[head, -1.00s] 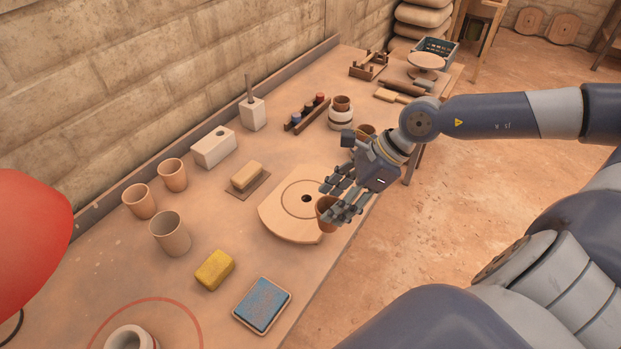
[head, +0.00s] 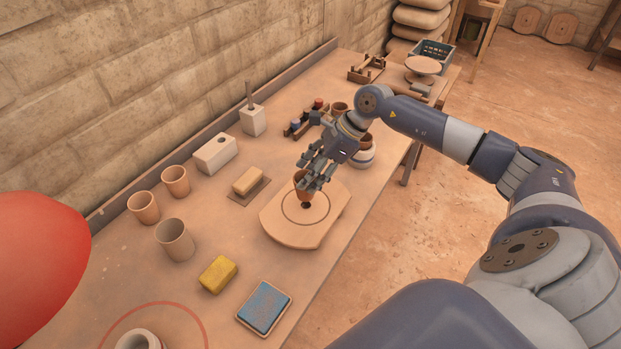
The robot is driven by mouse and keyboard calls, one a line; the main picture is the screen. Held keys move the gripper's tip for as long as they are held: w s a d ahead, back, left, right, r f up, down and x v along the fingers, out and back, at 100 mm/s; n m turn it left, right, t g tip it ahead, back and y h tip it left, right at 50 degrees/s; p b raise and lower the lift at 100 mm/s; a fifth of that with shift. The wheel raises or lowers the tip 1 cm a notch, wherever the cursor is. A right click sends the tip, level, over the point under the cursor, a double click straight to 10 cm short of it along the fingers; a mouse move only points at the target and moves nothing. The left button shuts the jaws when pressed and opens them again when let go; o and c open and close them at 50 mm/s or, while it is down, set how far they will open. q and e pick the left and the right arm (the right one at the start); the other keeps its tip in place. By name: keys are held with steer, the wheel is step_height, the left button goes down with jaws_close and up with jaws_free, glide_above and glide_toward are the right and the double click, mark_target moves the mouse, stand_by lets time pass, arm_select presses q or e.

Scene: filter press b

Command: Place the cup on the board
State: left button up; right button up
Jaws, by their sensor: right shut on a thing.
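The cup (head: 301,186) is small and terracotta brown. My right gripper (head: 313,180) is shut on it, and the fingers hide part of it. The cup is over the round pale board (head: 283,228), near the dark hole at the middle of its marked ring. I cannot tell whether its base touches the board or hangs just above it. The board lies on the workbench and has a flat edge on one side. My left gripper is not in view.
Clay cups (head: 175,240) stand at the left of the bench (head: 235,285). A yellow sponge (head: 218,274) and a blue pad (head: 264,307) lie in front of the board. A pale block (head: 247,180) is behind it. A striped pot (head: 361,153) stands to the right.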

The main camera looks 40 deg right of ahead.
step_height(320, 180, down, 3)
steer(key=shift+r+p, duration=0.15)
steer(key=shift+p, duration=0.65)
steer(key=shift+f, duration=0.35)
steer(key=shift+f, duration=0.15)
steer(key=shift+f+b, duration=0.1)
steer(key=shift+b, duration=0.25)
steer(key=o, duration=1.4)
